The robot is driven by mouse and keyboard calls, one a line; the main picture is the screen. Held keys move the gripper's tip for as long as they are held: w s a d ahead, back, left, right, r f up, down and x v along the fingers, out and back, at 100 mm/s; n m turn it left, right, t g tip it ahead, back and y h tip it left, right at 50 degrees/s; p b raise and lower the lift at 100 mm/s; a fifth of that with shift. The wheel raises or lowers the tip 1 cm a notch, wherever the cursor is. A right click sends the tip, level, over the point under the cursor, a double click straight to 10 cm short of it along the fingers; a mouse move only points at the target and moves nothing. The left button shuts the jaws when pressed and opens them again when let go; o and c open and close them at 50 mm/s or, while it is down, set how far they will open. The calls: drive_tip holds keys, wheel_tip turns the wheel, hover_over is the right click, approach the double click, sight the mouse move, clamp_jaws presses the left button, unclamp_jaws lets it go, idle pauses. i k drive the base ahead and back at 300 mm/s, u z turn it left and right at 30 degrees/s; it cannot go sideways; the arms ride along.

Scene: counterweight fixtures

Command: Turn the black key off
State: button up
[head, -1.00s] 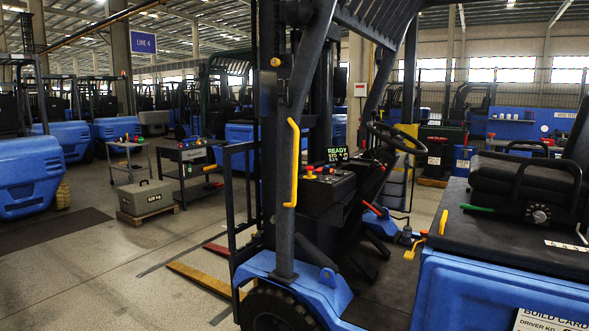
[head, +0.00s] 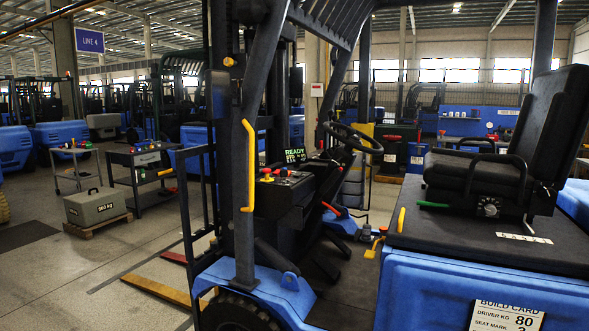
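A blue forklift (head: 430,295) fills the right and middle of the head view. Its dark dash console (head: 282,194) stands behind the front post, left of the steering wheel (head: 352,138). The console carries a red knob on a yellow base (head: 267,174) and small light and red parts. A display (head: 295,156) above it shows green text beginning "READY". The black key is too small or too dark to make out. My gripper is not in view.
A yellow grab handle (head: 248,165) is on the front post. The black seat (head: 480,172) and a card reading "DRIVER KG 80" (head: 506,316) are at right. A grey 500 kg weight (head: 95,205) sits on a pallet at left. Floor at left is partly clear.

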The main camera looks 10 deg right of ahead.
sight(283, 174)
drive_tip(key=z, duration=0.25)
drive_tip(key=i, duration=0.9)
drive_tip(key=u, duration=0.35)
